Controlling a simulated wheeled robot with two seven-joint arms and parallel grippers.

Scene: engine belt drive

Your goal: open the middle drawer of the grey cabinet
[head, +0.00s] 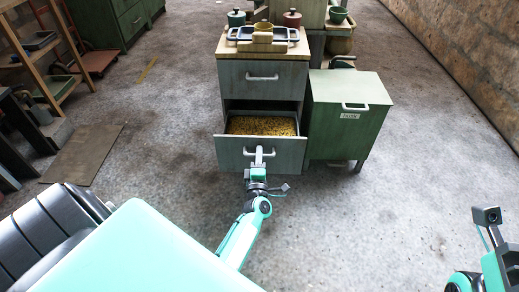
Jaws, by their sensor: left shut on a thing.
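The grey cabinet (226,85) stands at the centre of the head view, with a wooden top. Its upper drawer (263,80) is shut. The drawer below it (228,150) is pulled out and shows a fill of small yellow pieces (262,126). What lies under this open drawer is hidden by its front. My left gripper (259,160) is shut on the drawer's handle (259,151), at the middle of the drawer front. Part of my right arm shows at the lower right edge, but its fingers are not in view.
A wooden shelf (32,60) and a flat brown board (82,153) are at left. The floor to the right is clear.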

